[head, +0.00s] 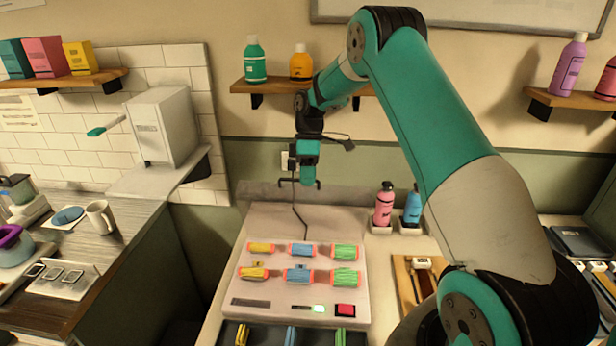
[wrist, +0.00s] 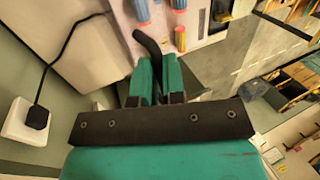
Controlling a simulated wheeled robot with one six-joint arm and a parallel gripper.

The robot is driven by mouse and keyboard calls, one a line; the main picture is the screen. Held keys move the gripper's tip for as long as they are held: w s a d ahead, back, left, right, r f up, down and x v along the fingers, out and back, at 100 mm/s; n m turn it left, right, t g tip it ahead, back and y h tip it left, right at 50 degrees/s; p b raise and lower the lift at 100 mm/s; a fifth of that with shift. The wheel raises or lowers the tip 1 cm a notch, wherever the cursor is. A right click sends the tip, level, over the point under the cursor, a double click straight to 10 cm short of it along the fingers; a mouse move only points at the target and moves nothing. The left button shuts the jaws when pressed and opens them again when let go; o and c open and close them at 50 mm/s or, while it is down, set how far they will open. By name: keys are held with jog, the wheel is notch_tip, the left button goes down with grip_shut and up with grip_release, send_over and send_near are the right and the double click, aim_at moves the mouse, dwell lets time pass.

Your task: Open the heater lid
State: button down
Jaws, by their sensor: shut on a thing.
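The heater (head: 258,285) is a pale box on the counter, with two rows of coloured rollers exposed on its top. No lid covers the rollers. A pale panel (head: 335,222) lies behind them; I cannot tell whether it is the lid or the counter. My gripper (head: 306,180) is behind and above the heater, pointing down. In the wrist view my gripper (wrist: 158,72) is shut on a dark curved bar (wrist: 148,42), which looks like the lid handle. How the bar joins the lid is hidden.
A black cord runs from a wall socket (head: 287,161) down behind the heater. Pink (head: 384,205) and blue (head: 412,207) bottles stand close to its right. A shelf (head: 262,86) with two bottles hangs behind my arm. A tray (head: 262,334) of rollers lies in front.

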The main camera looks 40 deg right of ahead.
jog(key=shift+s+f, duration=0.1)
jog(key=shift+f, duration=0.25)
jog(key=c, duration=1.5)
grip_release()
jog(key=shift+r, duration=0.45)
notch_tip(320, 180, up, 19)
jog(key=p, duration=0.9)
jog(key=shift+r+p, duration=0.15)
jog(key=shift+p, duration=0.15)
